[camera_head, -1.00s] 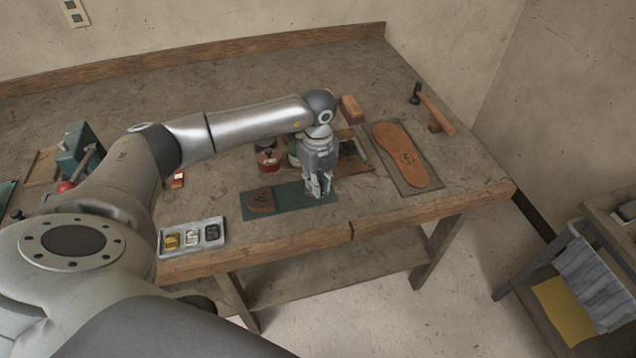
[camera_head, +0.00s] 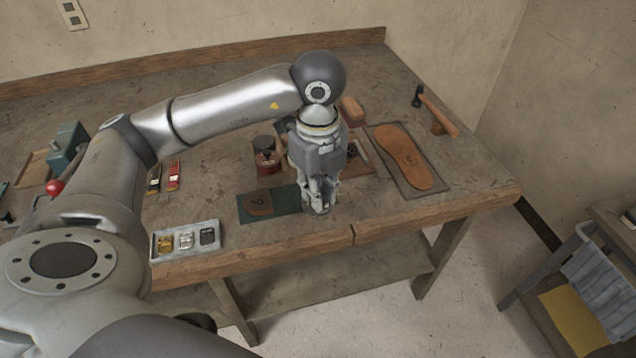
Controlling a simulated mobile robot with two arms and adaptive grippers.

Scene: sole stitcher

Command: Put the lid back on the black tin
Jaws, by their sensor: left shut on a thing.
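My left gripper (camera_head: 319,203) points down over the right end of the dark green mat (camera_head: 285,203), close above the bench's front edge. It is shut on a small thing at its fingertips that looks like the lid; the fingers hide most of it. A dark tin (camera_head: 264,144) stands behind the mat, left of my gripper, with a red-labelled tin (camera_head: 267,162) close against it. I cannot tell for sure which is the black tin, or whether either top is open. My right gripper is not in view.
A brown leather piece (camera_head: 260,202) lies on the mat. A metal tray (camera_head: 158,255) of small parts is at front left. A leather sole (camera_head: 404,157) lies on a board at right, with a hammer (camera_head: 436,110) behind. Bare bench lies between tray and tins.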

